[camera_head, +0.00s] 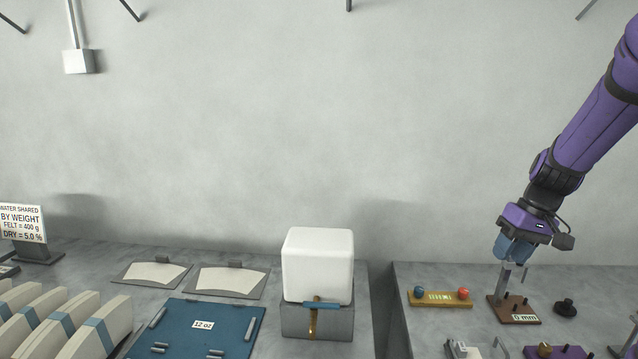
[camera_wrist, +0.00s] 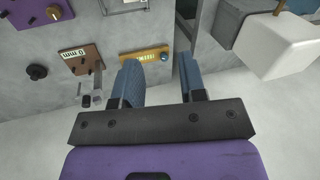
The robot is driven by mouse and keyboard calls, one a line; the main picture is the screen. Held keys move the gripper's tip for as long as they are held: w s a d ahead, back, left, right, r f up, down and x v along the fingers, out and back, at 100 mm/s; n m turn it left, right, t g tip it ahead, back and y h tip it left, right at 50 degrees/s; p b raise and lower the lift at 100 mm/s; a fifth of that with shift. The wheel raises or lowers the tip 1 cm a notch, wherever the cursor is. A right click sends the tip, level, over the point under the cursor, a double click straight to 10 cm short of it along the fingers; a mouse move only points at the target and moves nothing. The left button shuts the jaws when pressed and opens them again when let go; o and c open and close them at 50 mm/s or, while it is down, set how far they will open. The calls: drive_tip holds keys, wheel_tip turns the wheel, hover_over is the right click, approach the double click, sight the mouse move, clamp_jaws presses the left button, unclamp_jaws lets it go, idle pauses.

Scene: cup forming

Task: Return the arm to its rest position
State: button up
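My purple arm comes in from the upper right in the head view. My gripper (camera_head: 512,258) points down over the right-hand table, in front of or above a brown block with a small upright post (camera_head: 514,310) marked in mm. In the wrist view the two blue fingers of my gripper (camera_wrist: 160,68) stand apart with nothing between them. The brown block (camera_wrist: 84,58) shows beside the fingers there, clear of them.
A white cube on a grey stand (camera_head: 318,268) and a blue 12 oz mat (camera_head: 200,330) are on the left table. A yellow bar (camera_head: 440,299) and a black knob (camera_head: 565,307) lie near my gripper. A gap separates the tables. The space above is clear.

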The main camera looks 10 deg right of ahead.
drive_tip(key=s+a+r+n+t+h, duration=0.1)
drive_tip(key=s+a+r, duration=0.2)
drive_tip(key=a+r, duration=0.25)
drive_tip(key=s+a+r+t+h, duration=0.1)
drive_tip(key=s+a+r, duration=0.3)
drive_tip(key=a+r, duration=0.15)
drive_tip(key=s+a+r+t, duration=0.1)
drive_tip(key=s+a+r, duration=0.1)
drive_tip(key=s, duration=0.3)
drive_tip(key=s+a+r+t+h, duration=0.1)
drive_tip(key=s+a+r, duration=0.1)
drive_tip(key=s+a, duration=0.3)
drive_tip(key=shift+s+r+t, duration=0.25)
drive_tip(key=shift+s+t, duration=0.05)
drive_tip(key=shift+s, duration=0.05)
